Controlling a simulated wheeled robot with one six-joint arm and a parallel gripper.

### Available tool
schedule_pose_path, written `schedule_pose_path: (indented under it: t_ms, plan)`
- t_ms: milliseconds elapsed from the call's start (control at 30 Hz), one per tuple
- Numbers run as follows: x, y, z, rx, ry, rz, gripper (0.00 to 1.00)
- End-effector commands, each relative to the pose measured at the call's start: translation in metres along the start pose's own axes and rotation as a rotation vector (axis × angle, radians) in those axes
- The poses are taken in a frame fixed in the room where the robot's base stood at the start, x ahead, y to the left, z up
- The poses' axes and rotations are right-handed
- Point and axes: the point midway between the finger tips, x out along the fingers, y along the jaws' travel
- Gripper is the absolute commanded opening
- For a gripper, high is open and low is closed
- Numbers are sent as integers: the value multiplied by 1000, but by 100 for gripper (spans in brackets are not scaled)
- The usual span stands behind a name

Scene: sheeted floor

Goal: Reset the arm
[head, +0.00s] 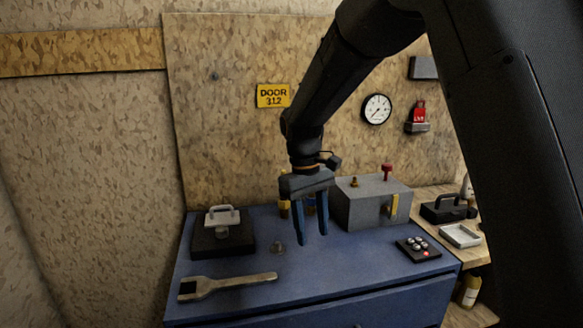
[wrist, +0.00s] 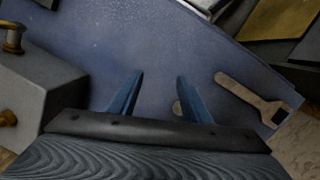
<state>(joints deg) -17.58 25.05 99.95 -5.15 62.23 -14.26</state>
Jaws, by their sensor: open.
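My gripper (head: 312,240) hangs from my arm over the blue cabinet top (head: 330,265), fingers pointing down. Its two blue fingers are apart with nothing between them. In the wrist view my gripper (wrist: 155,98) also shows open and empty above the blue surface. My arm reaches in from the upper right and hides part of the wall.
A grey box (head: 365,205) with a yellow handle stands right of my gripper. A wrench (head: 228,286) lies at the front left, a black block with a pale handle (head: 222,232) behind it. A button panel (head: 418,248) sits at right. The front middle is clear.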

Motion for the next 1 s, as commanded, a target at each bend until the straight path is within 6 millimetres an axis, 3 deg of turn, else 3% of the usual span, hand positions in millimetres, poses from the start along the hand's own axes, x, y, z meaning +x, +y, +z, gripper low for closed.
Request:
schedule_pose_path:
  t_ms: [33,200,400,500,700,1000]
  plan:
    - [10,8,27,60,14,-12,44]
    - [46,18,109,260,72,-40,44]
    - [83,11,190,458,125,-62,44]
    - [96,4,220,534,146,-67,44]
    - [109,-4,246,602,163,-72,44]
    - [110,-5,247,604,162,-72,44]
